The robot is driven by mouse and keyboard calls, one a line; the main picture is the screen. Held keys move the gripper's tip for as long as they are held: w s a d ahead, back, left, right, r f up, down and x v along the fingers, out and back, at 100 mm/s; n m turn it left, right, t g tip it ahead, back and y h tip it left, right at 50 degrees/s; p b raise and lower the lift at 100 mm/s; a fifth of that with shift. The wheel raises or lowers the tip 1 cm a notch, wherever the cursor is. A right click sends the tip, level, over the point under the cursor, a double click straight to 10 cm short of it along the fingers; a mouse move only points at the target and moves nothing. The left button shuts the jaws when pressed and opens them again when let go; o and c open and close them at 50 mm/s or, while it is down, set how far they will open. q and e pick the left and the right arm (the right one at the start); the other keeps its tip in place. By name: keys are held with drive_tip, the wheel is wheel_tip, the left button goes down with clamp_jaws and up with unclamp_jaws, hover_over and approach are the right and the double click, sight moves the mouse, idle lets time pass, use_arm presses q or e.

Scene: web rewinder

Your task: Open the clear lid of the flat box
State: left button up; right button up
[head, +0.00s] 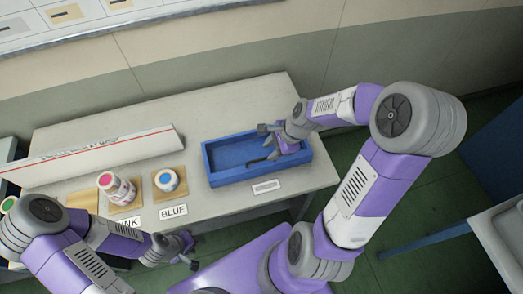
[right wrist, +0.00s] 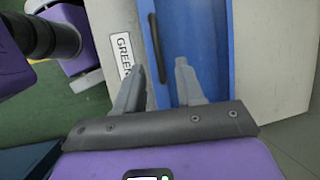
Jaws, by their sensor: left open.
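A shallow blue box (head: 222,178) sits on the right part of the table; it also shows in the right wrist view (right wrist: 154,45). I cannot make out a clear lid on it in either view. My right gripper (head: 265,144) is over the box's right half in the head view. In the right wrist view the right gripper (right wrist: 162,66) is open, with its fingers apart. The box's near wall appears between the fingertips; I cannot tell whether they touch it. My left gripper (head: 190,251) is open and empty in front of the table, away from the box.
A white label (right wrist: 124,53) lies beside the box. The table behind the box is clear.

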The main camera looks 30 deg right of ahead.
sight(262, 159)
drive_tip(key=b+x, duration=0.1)
drive_tip(key=x, duration=0.4)
drive_tip(key=shift+s+f, duration=0.15)
clamp_jaws()
